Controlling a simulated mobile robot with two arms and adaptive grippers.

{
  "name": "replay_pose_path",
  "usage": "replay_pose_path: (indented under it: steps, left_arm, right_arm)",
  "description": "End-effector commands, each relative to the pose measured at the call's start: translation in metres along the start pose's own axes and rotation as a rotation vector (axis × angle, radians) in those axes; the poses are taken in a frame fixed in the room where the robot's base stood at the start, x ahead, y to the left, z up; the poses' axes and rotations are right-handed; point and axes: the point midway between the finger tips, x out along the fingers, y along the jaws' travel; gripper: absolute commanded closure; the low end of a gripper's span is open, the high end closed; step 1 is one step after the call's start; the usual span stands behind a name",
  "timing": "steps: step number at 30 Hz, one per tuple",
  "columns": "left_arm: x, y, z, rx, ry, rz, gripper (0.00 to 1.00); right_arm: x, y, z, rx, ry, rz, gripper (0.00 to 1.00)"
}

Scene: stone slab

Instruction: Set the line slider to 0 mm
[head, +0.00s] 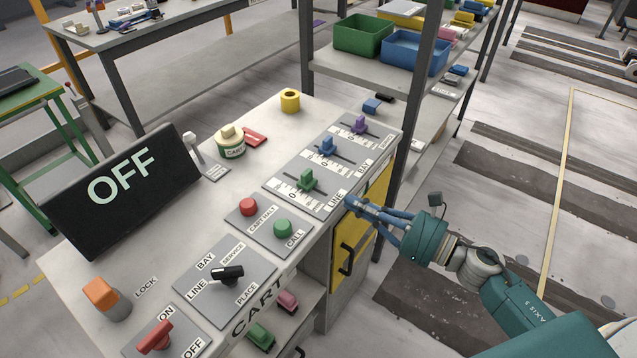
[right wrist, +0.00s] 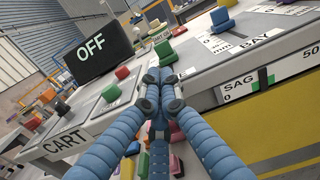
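The line slider is a green knob (head: 307,181) on a scaled plate marked LINE, at the near end of a row of three sliders. Its exact reading is too small to tell. In the right wrist view a green knob (right wrist: 164,50) shows just beyond my fingertips. My right gripper (head: 352,203) is at the console's right edge, to the right of and nearer than the green knob, apart from it. In the right wrist view its blue fingers (right wrist: 158,84) come together at the tips with nothing seen between them. My left gripper is not in view.
A blue slider (head: 327,146) and a purple slider (head: 359,125) stand farther back. Red (head: 249,207) and green (head: 283,228) buttons and a black rotary handle (head: 228,273) lie nearer. A black OFF display (head: 124,190) stands left. A grey shelf post (head: 412,120) rises behind.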

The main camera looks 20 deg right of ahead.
Motion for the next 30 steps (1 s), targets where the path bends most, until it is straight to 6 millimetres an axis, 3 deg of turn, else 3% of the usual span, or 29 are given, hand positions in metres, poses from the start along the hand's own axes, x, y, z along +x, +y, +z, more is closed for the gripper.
replay_pose_path:
  steps: [6, 13, 19, 30]
  left_arm:
    - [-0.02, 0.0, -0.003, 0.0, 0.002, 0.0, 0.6]
    - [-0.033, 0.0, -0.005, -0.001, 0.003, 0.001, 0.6]
    - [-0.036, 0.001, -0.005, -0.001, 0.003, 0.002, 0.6]
    - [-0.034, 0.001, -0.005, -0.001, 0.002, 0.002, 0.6]
  right_arm:
    - [0.05, -0.001, 0.006, 0.002, -0.004, -0.001, 1.0]
    - [0.087, 0.0, 0.004, 0.003, -0.003, -0.001, 1.0]
    - [0.1, 0.0, 0.001, 0.004, -0.001, -0.001, 1.0]
    - [0.102, 0.0, 0.0, 0.003, -0.001, 0.0, 1.0]
